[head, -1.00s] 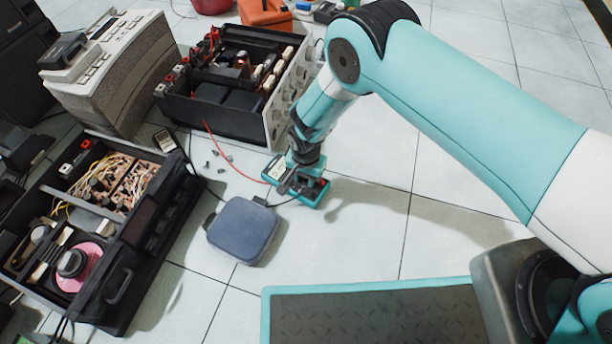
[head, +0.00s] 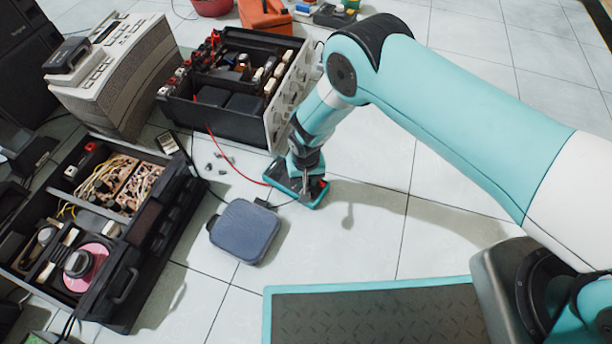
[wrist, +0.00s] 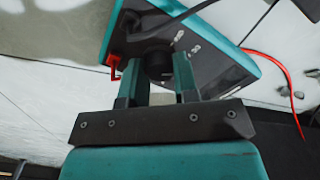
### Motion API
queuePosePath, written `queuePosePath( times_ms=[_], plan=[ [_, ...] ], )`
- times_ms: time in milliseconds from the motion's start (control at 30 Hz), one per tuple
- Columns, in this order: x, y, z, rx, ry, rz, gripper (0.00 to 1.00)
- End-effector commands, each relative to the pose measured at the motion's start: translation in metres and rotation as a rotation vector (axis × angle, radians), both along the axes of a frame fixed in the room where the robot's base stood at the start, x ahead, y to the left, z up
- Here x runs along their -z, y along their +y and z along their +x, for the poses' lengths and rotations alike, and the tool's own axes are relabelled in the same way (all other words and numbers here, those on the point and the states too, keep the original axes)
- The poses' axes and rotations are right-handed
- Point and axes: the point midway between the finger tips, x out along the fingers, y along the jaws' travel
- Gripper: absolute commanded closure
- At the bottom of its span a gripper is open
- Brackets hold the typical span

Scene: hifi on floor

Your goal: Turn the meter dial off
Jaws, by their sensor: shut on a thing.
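The meter (head: 318,196) lies on the tiled floor beside the blue-grey pouch, largely covered by my wrist in the head view. In the wrist view the teal-edged meter (wrist: 235,70) shows a dark face with its round black dial (wrist: 158,66). My gripper (wrist: 160,78) is shut on the dial, with one finger on each side of it. In the head view my gripper (head: 305,184) points down onto the meter. The dial's pointer marking and the meter's display cannot be read.
A blue-grey pouch (head: 245,231) lies just left of the meter. A red lead (head: 232,160) runs from the meter. Open black equipment cases (head: 128,287) stand at left and behind (head: 212,122). Bare floor (head: 375,220) lies to the right.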

Motion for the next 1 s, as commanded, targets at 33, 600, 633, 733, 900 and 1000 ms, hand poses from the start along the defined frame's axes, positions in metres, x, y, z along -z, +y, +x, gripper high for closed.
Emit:
queuePosePath(
  times_ms=[33, 600, 633, 733, 900, 1000],
  plan=[
    [-0.0014, -0.0004, -0.0003, -0.042, 0.001, -0.001, 0.96],
    [-0.0007, -0.0007, -0.0002, -0.582, 0.002, -0.001, 0.96],
    [-0.0006, -0.0007, -0.0002, -0.610, 0.002, -0.001, 0.96],
    [-0.0004, -0.0007, -0.0001, -0.698, 0.002, -0.001, 0.96],
    [-0.0002, -0.0009, -0.0001, -0.832, 0.002, -0.001, 0.96],
    [-0.0002, -0.0009, -0.0001, -0.897, 0.002, -0.001, 0.96]
  ],
)
